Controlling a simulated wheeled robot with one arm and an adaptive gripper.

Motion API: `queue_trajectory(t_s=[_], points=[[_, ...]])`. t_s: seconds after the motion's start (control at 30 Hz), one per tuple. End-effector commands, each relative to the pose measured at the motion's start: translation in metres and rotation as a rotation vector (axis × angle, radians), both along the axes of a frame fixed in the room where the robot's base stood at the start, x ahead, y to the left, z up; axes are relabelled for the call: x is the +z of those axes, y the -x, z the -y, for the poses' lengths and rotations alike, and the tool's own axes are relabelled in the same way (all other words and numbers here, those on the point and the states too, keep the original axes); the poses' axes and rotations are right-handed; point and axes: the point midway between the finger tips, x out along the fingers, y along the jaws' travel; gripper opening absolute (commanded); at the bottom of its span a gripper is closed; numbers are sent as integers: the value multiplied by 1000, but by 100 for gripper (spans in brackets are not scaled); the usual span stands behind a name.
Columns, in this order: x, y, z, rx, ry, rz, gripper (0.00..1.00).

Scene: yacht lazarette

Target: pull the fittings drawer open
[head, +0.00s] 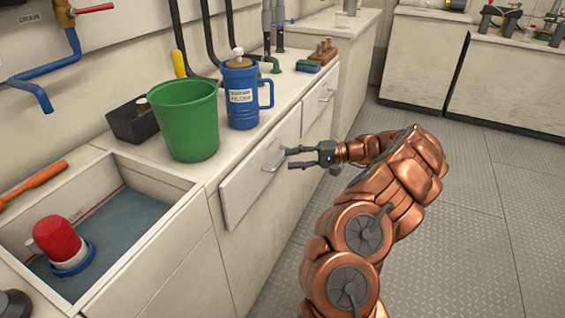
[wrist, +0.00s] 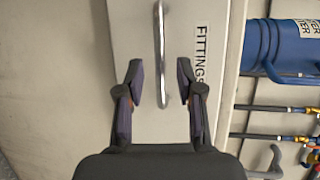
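The fittings drawer (head: 243,187) is a pale front in the counter's side, below the blue jug, and it looks shut. Its metal bar handle (head: 274,163) also shows in the wrist view (wrist: 159,50), beside a label (wrist: 202,55) reading FITTINGS. My gripper (head: 287,158) is just in front of the handle. In the wrist view, my gripper (wrist: 160,75) is open, with one dark finger on each side of the handle and a gap to it on both sides. I cannot tell how deep the handle sits between the fingers.
A second drawer (head: 319,99) with its own handle is farther along. A green bucket (head: 187,125), a blue jug (head: 240,97) and a dark bin (head: 132,121) stand on the counter. An open sink (head: 158,247) holds a red-topped object (head: 56,240). The floor (head: 480,215) at right is clear.

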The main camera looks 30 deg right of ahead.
Motion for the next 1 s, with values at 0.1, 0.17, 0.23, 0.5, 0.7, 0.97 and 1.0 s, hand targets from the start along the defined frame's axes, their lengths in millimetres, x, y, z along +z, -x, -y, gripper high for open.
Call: queue_trajectory(t_s=[0.1,0.17,0.23,0.5,0.7,0.97,1.0], points=[[-5,-10,-17,4,-3,-2,37],[-6,-15,-22,3,-2,-2,37],[-7,-18,-26,3,-1,-1,37],[-7,-21,-30,1,-1,-1,37],[-7,-21,-30,1,-1,-1,21],[-7,-21,-30,1,-1,-1,0],[-7,-21,-30,1,-1,-1,0]])
